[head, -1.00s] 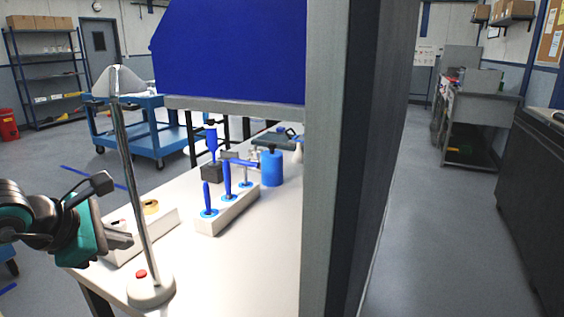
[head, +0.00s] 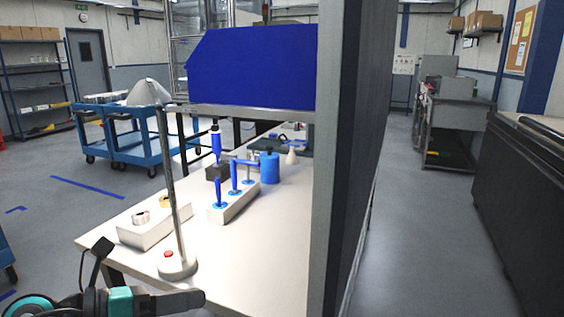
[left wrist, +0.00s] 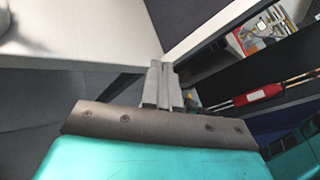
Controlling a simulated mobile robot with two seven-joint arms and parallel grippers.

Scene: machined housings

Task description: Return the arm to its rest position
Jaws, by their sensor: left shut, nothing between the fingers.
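My left gripper (head: 188,301) is at the bottom left of the head view, in front of the near edge of the white workbench (head: 262,257). Its fingers point right and are closed together with nothing between them. The left wrist view shows the shut fingers (left wrist: 161,85) beside the underside and edge of a bench. My right gripper is not in either view.
A lamp with a round white base (head: 178,267) stands at the bench's near left corner. Behind it are a white tray (head: 150,231) and a block with blue-handled tools (head: 232,206). A blue panel (head: 255,66) and a tall grey partition (head: 350,160) bound the bench.

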